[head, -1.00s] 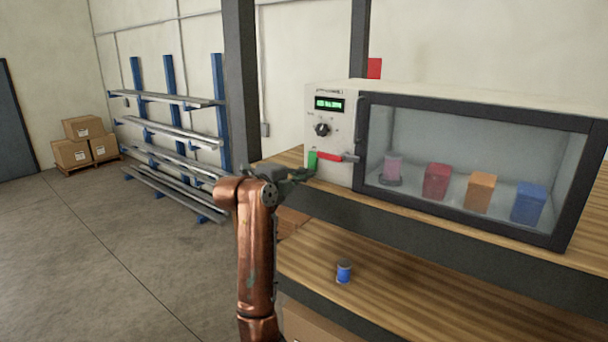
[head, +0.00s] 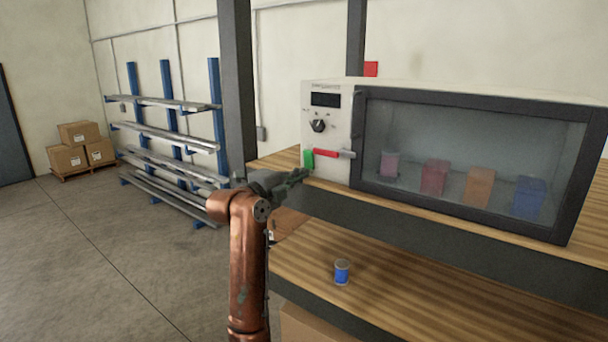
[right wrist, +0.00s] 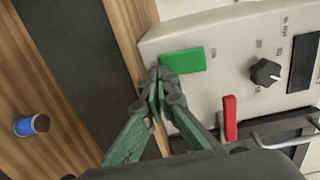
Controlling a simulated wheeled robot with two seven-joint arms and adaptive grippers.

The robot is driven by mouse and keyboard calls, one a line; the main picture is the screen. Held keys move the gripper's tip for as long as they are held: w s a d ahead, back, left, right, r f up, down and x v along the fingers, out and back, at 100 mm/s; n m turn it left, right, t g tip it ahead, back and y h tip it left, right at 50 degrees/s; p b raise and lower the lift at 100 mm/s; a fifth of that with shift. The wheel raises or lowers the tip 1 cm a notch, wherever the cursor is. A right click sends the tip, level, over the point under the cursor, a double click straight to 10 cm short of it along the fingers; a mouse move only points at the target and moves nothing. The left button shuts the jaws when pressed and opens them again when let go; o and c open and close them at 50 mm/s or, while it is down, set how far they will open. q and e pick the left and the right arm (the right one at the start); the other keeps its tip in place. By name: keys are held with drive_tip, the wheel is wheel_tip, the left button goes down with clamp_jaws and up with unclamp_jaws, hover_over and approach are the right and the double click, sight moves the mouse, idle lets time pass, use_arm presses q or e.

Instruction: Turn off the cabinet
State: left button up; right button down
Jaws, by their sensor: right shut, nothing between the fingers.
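The white cabinet (head: 318,185) stands on the wooden bench, with a dark-framed glass door (head: 460,165). Its display (head: 325,100) is dark, and the inside is dim. Below the display are a black knob (head: 318,125), a green block (head: 308,159) and a red piece (head: 326,153). In the right wrist view, the green block (right wrist: 183,61), red piece (right wrist: 230,118) and knob (right wrist: 265,72) lie beyond the fingers. My right gripper (head: 300,174) is shut and empty, just below and left of the green block; its fingertips (right wrist: 160,92) show close to the panel's edge. Contact cannot be told. My left gripper is out of view.
Behind the glass stand pink, red, orange and blue items. A blue can (head: 342,272) stands on the lower wooden shelf (head: 400,290). A dark post (head: 237,80) rises behind my arm. A metal rack (head: 170,130) and cardboard boxes (head: 70,158) are farther left.

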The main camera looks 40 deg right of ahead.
drive_tip(key=f+b+v, duration=0.2)
drive_tip(key=b+v, duration=0.1)
drive_tip(key=v, duration=0.9)
drive_tip(key=shift+f, duration=0.15)
drive_tip(key=shift+a, duration=0.1)
